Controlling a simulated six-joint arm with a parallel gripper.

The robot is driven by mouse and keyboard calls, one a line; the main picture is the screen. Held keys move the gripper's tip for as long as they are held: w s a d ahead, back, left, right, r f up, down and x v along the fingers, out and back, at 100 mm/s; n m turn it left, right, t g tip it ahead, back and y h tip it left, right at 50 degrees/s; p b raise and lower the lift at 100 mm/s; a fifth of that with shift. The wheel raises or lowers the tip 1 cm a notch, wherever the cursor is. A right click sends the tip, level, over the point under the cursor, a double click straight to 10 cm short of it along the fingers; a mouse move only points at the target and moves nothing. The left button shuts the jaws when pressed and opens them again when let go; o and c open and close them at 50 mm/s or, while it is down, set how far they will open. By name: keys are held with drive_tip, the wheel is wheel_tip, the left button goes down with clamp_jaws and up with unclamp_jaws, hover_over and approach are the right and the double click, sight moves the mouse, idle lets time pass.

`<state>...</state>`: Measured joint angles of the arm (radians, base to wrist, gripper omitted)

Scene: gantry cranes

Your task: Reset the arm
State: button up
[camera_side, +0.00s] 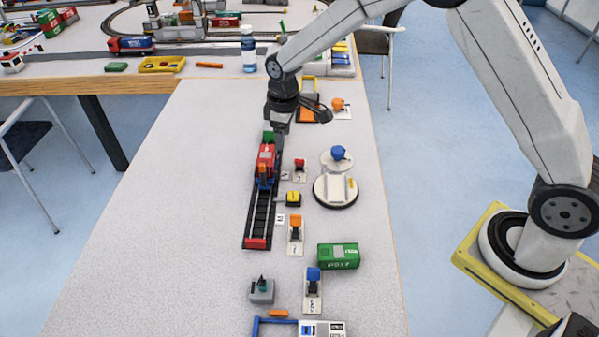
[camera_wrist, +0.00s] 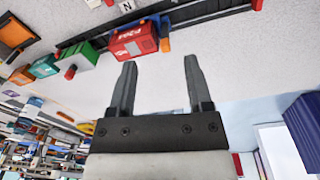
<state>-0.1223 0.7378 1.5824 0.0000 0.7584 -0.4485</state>
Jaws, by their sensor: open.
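My gripper (camera_wrist: 158,85) is open in the wrist view, with two dark fingers apart and nothing between them. In the side view my gripper (camera_side: 279,132) hangs at the far end of the black track (camera_side: 258,218), close to the train there; whether it touches anything is unclear. A red container (camera_side: 265,158) sits on the train on the track, and it shows in the wrist view (camera_wrist: 132,42) beyond the fingers. A green block (camera_side: 268,137) is behind it.
A green container (camera_side: 338,256), small levers (camera_side: 295,229) and a grey joystick box (camera_side: 262,291) lie nearer. The table's left side is clear.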

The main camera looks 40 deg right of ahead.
drive_tip(key=s+d+r+m, duration=0.1)
drive_tip(key=s+d+m, duration=0.1)
drive_tip(key=s, duration=0.5)
drive_tip(key=s+d+r+m+t, duration=0.1)
drive_tip(key=s+d+r+m, duration=0.1)
drive_tip(key=s, duration=0.6)
drive_tip(key=s+d+r+m, duration=0.1)
drive_tip(key=s+d+m, duration=0.1)
drive_tip(key=s, duration=0.6)
drive_tip(key=shift+d+r+m+t, duration=0.15)
drive_tip(key=shift+r+m+t, duration=0.15)
drive_tip(key=shift+r+t, duration=0.1)
